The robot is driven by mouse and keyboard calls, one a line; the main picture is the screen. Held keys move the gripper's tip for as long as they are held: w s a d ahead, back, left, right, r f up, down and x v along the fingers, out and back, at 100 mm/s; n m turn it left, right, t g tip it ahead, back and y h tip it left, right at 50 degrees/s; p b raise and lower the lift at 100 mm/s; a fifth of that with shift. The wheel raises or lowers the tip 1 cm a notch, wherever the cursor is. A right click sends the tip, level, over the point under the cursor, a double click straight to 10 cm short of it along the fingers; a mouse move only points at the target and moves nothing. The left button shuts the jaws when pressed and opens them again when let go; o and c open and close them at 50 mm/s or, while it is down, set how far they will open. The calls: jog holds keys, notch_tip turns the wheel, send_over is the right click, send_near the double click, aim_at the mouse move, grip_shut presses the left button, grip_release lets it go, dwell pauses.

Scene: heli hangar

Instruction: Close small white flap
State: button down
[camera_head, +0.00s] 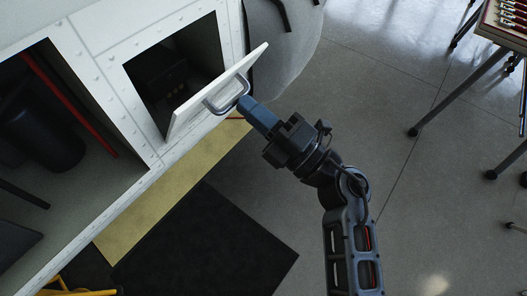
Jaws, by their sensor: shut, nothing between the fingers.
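The small white flap (190,109) stands partly open on the white riveted body panel (95,38). It is swung outward from a dark square opening (160,80), and a grey bar handle (228,94) is on its outer face. My gripper (244,103) is at the flap's outer side, its blue-grey fingers shut and pointing up-left at the handle's lower right end. The fingertips look to be at or touching the handle; I cannot tell if there is contact. Nothing shows held between the fingers.
A larger dark opening (50,130) with a red bar (68,103) lies left of the flap. A black mat (205,250) and a yellow strip (165,195) lie on the floor below. A table with tools (505,30) stands upper right.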

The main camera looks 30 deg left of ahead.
aim_at(229, 76)
jog(key=shift+h, duration=0.3)
jog(key=a+r+p, duration=0.1)
jog(key=a+r, duration=0.1)
jog(key=a+r+p, duration=0.3)
jog(key=a+r, duration=0.1)
jog(key=shift+w+a+p, duration=0.2)
jog(key=shift+w+p, duration=0.05)
jog(key=shift+p, duration=0.05)
jog(key=shift+x, duration=1.05)
jog(key=shift+r, duration=0.15)
dwell(0.8)
